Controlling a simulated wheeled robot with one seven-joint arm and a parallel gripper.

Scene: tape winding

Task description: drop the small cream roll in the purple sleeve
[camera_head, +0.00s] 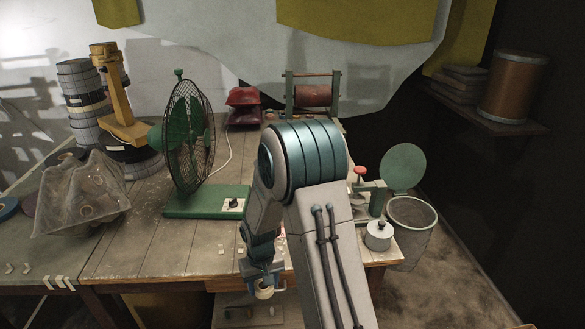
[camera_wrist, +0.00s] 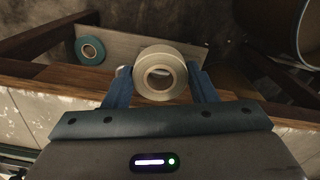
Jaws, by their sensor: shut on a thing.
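My gripper (camera_head: 264,285) is at the front edge of the workbench, shut on the small cream roll (camera_head: 265,293). In the wrist view the two blue fingers of my gripper (camera_wrist: 160,88) press on either side of the cream roll (camera_wrist: 160,57), whose round hole faces the camera. The roll is held in the air, past the bench's wooden edge. I cannot make out a purple sleeve in either view.
A teal roll (camera_wrist: 90,50) lies on a low board (camera_wrist: 125,48) below the bench edge. A green fan (camera_head: 190,140) stands on the bench (camera_head: 150,262). A mesh bin (camera_head: 410,232) stands right of it. A bag of rolls (camera_head: 80,195) is at left.

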